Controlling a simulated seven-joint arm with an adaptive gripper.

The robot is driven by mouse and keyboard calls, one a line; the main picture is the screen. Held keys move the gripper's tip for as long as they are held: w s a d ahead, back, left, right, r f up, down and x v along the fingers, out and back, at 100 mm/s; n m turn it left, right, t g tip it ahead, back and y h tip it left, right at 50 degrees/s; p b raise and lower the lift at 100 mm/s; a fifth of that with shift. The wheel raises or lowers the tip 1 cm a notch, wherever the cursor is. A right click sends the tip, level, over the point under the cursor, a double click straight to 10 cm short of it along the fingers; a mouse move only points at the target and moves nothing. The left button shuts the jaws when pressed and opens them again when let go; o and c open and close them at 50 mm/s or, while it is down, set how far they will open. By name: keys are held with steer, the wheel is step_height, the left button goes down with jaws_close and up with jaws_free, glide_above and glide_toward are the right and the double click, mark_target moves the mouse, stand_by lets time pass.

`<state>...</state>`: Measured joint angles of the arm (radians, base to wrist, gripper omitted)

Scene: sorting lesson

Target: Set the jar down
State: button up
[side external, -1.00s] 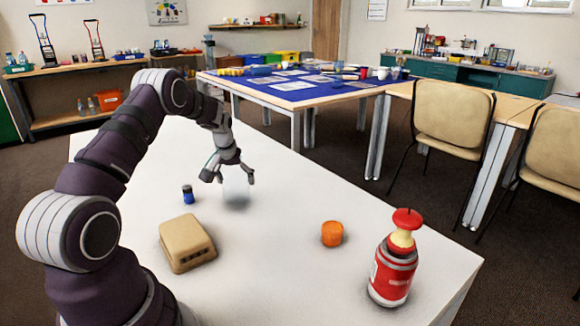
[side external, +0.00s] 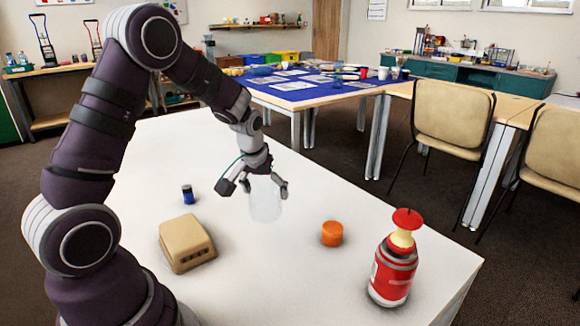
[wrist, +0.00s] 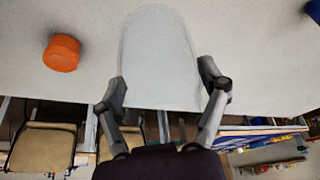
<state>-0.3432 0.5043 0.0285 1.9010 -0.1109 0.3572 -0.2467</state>
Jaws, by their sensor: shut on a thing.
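A pale, see-through jar (side external: 266,203) is between the fingers of my gripper (side external: 256,189) in the side view, roughly upright over the white table (side external: 330,280). My gripper is shut on it. The jar's base reaches below the fingertips; I cannot tell for sure whether it touches the table. In the wrist view the jar (wrist: 158,50) fills the middle, with a finger of my gripper (wrist: 161,80) on each side. Its faint outline blends with the white tabletop.
An orange cylinder (side external: 332,233) stands right of the jar, and a red bottle with an apple-core-like top (side external: 394,270) is farther right. A tan box (side external: 187,243) and a small blue bottle (side external: 188,194) are to the left. The tabletop around the jar is clear.

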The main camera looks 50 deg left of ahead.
mark_target(259, 187)
step_height(259, 187, down, 5)
steer(key=shift+f, duration=0.1)
steer(key=o, duration=1.2)
steer(key=shift+o, duration=0.2)
steer(key=v, duration=1.2)
steer(key=s+d+r+m+t+h, duration=0.2)
steer(key=s+d+r+m, duration=0.4)
steer(key=s+d, duration=0.3)
steer(key=shift+d+m+h, duration=0.4)
steer(key=shift+d+m, duration=0.4)
steer(key=shift+d, duration=0.3)
